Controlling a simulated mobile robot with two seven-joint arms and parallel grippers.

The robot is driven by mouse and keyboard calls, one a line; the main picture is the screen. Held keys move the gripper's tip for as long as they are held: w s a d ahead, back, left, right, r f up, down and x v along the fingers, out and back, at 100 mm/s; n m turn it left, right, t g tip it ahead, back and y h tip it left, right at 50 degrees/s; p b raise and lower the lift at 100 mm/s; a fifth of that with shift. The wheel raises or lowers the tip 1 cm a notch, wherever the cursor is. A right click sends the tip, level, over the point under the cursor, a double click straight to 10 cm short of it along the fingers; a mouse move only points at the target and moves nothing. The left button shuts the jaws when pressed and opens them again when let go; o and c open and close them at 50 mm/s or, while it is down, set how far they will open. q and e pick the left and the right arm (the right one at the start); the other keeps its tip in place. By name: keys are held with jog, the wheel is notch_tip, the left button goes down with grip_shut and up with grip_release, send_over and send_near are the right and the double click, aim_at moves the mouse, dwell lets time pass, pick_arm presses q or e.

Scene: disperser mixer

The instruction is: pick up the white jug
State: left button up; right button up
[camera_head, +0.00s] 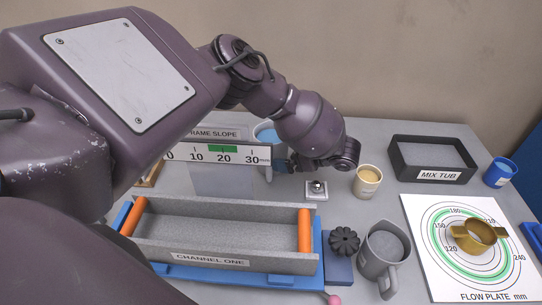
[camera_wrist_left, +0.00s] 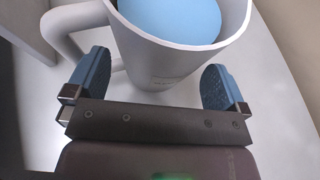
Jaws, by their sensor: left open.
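The white jug (camera_wrist_left: 165,62) fills the top of the left wrist view, with a blue surface inside it and its handle on the left. In the head view the jug (camera_head: 268,143) stands at the back of the table, largely hidden behind my left arm. My left gripper (camera_wrist_left: 157,68) is open, with one blue finger on each side of the jug's lower part. The left finger overlaps the foot of the handle; I cannot tell whether it touches. In the head view the left gripper (camera_head: 284,160) is mostly hidden by its own wrist. My right gripper is not in view.
A cream cup (camera_head: 367,182) and small metal fixture (camera_head: 316,190) stand right of my gripper. The channel tray (camera_head: 220,245), a grey jug (camera_head: 382,262) and a black knob (camera_head: 344,241) are nearer. The mix tub (camera_head: 399,174), flow plate (camera_head: 425,285) and blue cup (camera_head: 498,174) are right.

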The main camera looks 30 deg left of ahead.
pick_arm(q)
jog(key=shift+x, duration=1.5)
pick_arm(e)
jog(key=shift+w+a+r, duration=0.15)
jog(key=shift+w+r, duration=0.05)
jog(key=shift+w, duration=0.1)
pick_arm(q)
jog(key=c, duration=0.7)
jog(key=shift+c, duration=0.2)
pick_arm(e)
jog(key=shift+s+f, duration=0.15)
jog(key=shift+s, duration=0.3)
pick_arm(q)
jog(key=shift+r, duration=0.1)
notch_tip(320, 180, up, 20)
jog(key=p, duration=0.3)
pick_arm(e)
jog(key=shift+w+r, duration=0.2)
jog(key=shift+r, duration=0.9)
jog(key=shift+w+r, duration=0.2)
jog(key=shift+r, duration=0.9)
